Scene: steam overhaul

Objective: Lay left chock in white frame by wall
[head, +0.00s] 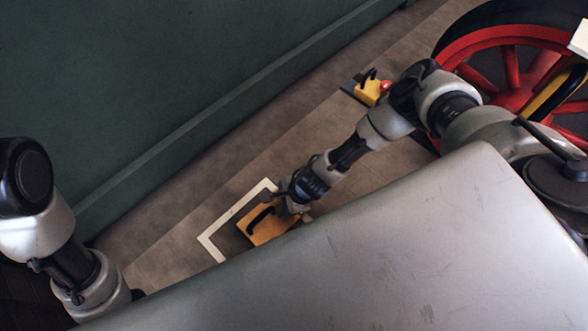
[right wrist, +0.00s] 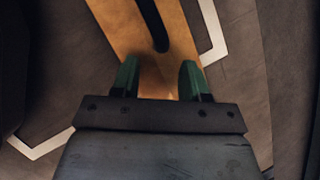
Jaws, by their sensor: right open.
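An orange-yellow chock (head: 262,232) with a black handle sits at the white frame (head: 207,243) on the floor by the green wall. Dark floor shows between the chock and the frame's left side; the frame's near right part is hidden, so I cannot tell if the chock is wholly inside. My right gripper (head: 293,205) is at the chock's right end. In the right wrist view my right gripper (right wrist: 158,80) is open, its green fingers apart over the chock (right wrist: 178,30), with the handle ahead of them. White frame lines (right wrist: 212,35) show on both sides. My left gripper is hidden.
A second yellow chock (head: 367,92) with a red part stands on a dark patch near the red spoked wheel (head: 510,68). The green wall (head: 180,90) runs along the left. Bare floor (head: 300,125) lies between wall and frame.

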